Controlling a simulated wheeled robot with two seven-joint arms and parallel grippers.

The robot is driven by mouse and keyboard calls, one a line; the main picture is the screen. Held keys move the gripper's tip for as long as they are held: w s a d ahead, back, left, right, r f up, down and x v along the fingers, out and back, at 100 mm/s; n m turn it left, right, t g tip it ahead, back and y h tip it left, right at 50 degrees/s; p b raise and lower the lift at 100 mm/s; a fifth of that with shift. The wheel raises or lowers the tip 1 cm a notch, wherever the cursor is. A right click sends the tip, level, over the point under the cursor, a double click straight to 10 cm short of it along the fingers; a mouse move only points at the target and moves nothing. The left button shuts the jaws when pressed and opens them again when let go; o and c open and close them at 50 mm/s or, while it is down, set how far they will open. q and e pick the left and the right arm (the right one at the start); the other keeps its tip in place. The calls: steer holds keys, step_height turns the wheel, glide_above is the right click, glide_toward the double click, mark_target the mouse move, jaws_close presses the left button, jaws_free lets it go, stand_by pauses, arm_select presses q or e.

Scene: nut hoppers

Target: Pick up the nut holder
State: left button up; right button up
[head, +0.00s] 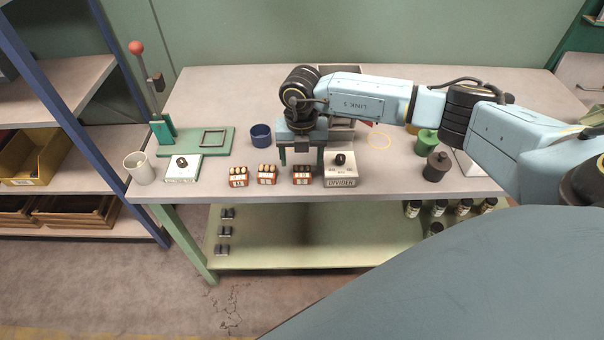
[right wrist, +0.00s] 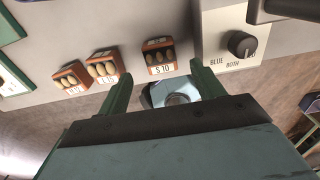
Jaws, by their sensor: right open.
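Three small red-brown nut holders with rounded tan nuts and white labels stand in a row at the table's front edge: a left one (head: 238,176), a middle one (head: 267,174) and a right one (head: 302,176). In the right wrist view the holder labelled S 10 (right wrist: 160,57) lies between and just beyond my fingertips; the other two (right wrist: 104,67) (right wrist: 72,76) lie to its left. My right gripper (head: 301,158) is open and empty, pointing down above and behind the right holder. Its green fingers (right wrist: 161,72) stand apart on either side. My left gripper is not in view.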

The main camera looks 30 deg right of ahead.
mark_target(302, 171)
step_height(302, 171, down, 4)
steer(key=shift+d+f, duration=0.1)
steer(key=shift+f, duration=0.1)
steer(key=shift+c, duration=0.2)
steer(key=c, duration=1)
steer(key=shift+r, duration=0.1)
steer(key=shift+c, duration=0.2)
